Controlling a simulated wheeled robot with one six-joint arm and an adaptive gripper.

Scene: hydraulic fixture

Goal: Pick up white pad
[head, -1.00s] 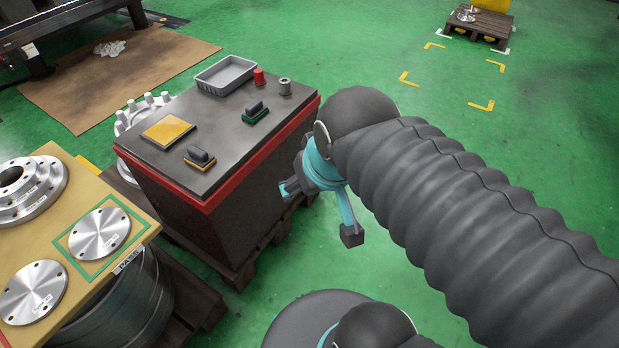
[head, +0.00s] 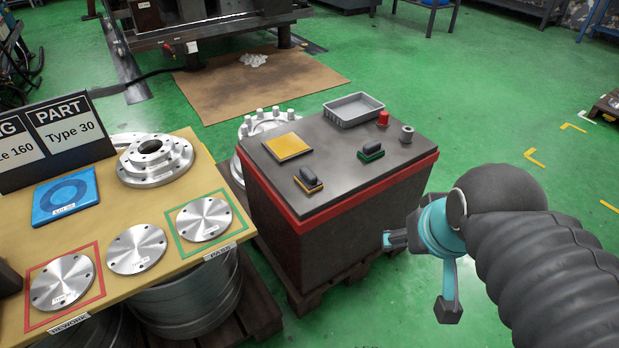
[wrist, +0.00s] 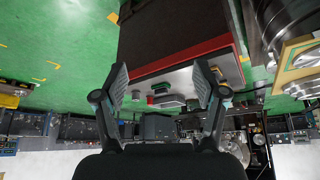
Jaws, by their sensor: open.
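I see no clear flat white pad. A crumpled white thing (head: 253,60) lies on the brown floor mat (head: 225,95) behind the dark cabinet; I cannot tell if it is the pad. My gripper (head: 418,275) is at the right of the dark cabinet, beside its right side and below its top in the head view. It is open and empty, far from the white thing. In the wrist view my gripper (wrist: 160,82) shows two spread fingers with nothing between them.
The dark cabinet (head: 325,230) has a red rim and carries a grey tray (head: 354,111), a yellow pad (head: 287,146), two black-handled blocks and small cylinders. The table (head: 130,290) at left holds metal discs, a flange and a blue box (head: 66,196).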

